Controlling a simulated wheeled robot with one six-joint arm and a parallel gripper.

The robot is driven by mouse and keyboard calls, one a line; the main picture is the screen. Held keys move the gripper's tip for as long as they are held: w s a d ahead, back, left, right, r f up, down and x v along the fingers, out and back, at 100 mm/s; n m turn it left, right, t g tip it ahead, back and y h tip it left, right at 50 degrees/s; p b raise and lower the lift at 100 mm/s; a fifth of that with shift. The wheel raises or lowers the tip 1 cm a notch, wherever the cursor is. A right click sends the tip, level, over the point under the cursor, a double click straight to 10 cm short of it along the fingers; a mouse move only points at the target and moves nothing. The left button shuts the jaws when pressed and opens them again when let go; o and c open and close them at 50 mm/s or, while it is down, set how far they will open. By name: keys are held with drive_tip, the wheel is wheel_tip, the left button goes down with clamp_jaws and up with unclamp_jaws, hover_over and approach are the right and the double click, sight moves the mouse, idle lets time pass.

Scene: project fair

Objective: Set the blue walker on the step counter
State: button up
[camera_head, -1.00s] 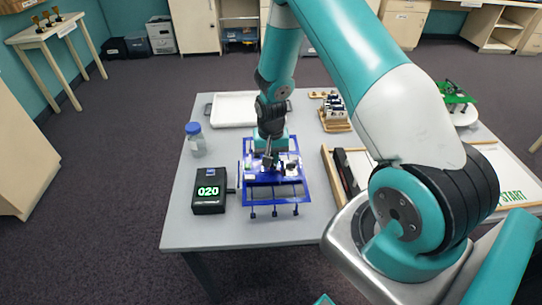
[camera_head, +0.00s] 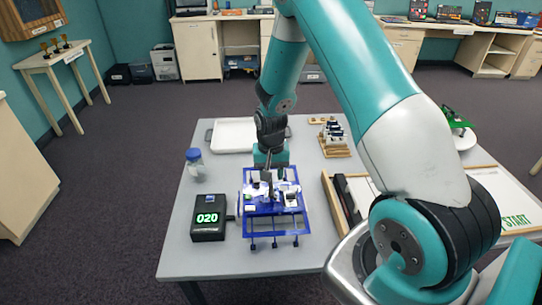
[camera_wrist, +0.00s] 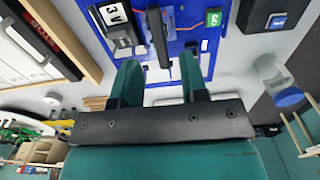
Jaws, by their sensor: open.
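The blue walker (camera_head: 275,228) is a blue frame with thin legs, carrying a black upright handle and white parts. It is upright at the table's front. The step counter (camera_head: 208,218), a black box showing 020 in green, stands just left of it. A short piece reaches from the box towards the walker; I cannot tell whether they touch. My gripper (camera_head: 268,180) is open above the walker's rear half. In the wrist view its two fingers (camera_wrist: 160,65) are apart, with the walker's handle (camera_wrist: 157,38) ahead between them. A battery marked 3V and a green switch sit on the walker.
A blue-capped bottle (camera_head: 195,165) stands behind the step counter. A white tray (camera_head: 232,136) lies at the back. A wooden rack (camera_head: 335,150) stands back right. A wood-framed board marked START (camera_head: 500,211) fills the right. Bare table (camera_head: 215,258) shows in front.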

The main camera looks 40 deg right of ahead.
wheel_tip(320, 180, up, 9)
drive_tip(key=b, duration=0.1)
drive_tip(key=s+a+r+n+y, duration=0.2)
drive_tip(key=s+a+r+n, duration=0.3)
drive_tip(key=a+r, duration=0.45)
drive_tip(key=s+a+r+n+y, duration=0.1)
drive_tip(key=s+a+r+n, duration=0.2)
drive_tip(key=s+a, duration=0.3)
drive_tip(key=s+a+r+n+y, duration=0.1)
drive_tip(key=s+a+r+n, duration=0.2)
drive_tip(key=s+a+n, duration=0.3)
drive_tip(key=s+a, duration=0.1)
drive_tip(key=s, duration=0.4)
drive_tip(key=shift+s+r, duration=0.15)
drive_tip(key=shift+r, duration=0.15)
drive_tip(key=shift+c, duration=0.4)
